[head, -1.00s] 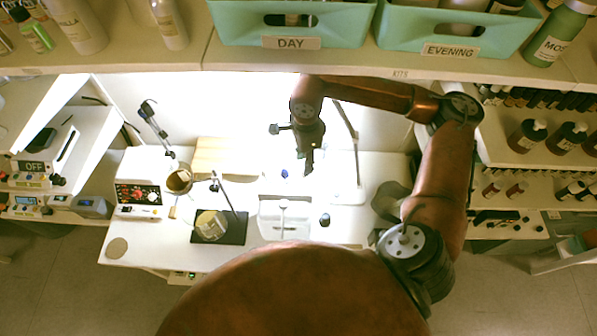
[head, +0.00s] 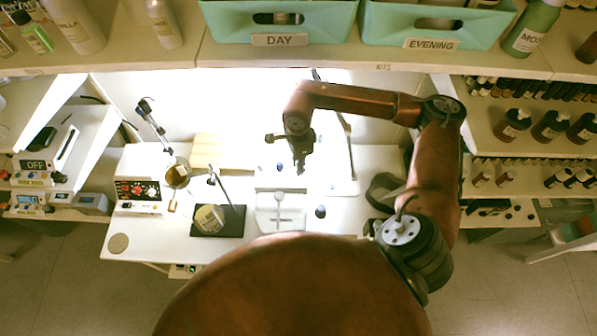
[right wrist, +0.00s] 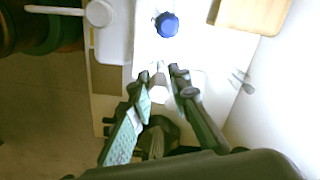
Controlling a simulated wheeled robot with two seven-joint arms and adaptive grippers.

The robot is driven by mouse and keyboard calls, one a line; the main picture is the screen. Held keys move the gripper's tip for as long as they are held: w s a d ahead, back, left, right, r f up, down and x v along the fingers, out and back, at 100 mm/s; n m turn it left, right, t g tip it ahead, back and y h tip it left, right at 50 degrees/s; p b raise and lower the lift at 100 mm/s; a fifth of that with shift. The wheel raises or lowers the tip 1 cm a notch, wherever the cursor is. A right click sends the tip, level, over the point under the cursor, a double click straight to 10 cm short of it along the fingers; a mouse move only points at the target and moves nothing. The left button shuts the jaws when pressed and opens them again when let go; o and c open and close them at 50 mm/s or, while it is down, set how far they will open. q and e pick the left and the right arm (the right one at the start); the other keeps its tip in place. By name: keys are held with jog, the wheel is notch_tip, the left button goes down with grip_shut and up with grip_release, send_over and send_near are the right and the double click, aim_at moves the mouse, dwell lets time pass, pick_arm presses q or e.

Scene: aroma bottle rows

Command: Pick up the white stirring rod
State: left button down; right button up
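I cannot pick out the white stirring rod with certainty. A small whitish piece (right wrist: 158,94) shows between my right fingertips in the right wrist view; I cannot tell whether it is the rod. My right gripper (head: 300,168) hangs over the white table, just right of a blue-capped item (head: 280,167). In the right wrist view its fingers (right wrist: 165,76) are apart, and the blue cap (right wrist: 167,25) lies beyond them. A white round-headed piece with a straight stem (head: 280,197) is at a pale tray (head: 262,222). My left gripper is not in view.
A wooden board (head: 222,152) lies behind and left. A control box (head: 138,180) stands further left. A dark-topped item (head: 320,211) is right of the tray. A shelf overhangs with green bins (head: 278,18).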

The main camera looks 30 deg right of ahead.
grip_shut()
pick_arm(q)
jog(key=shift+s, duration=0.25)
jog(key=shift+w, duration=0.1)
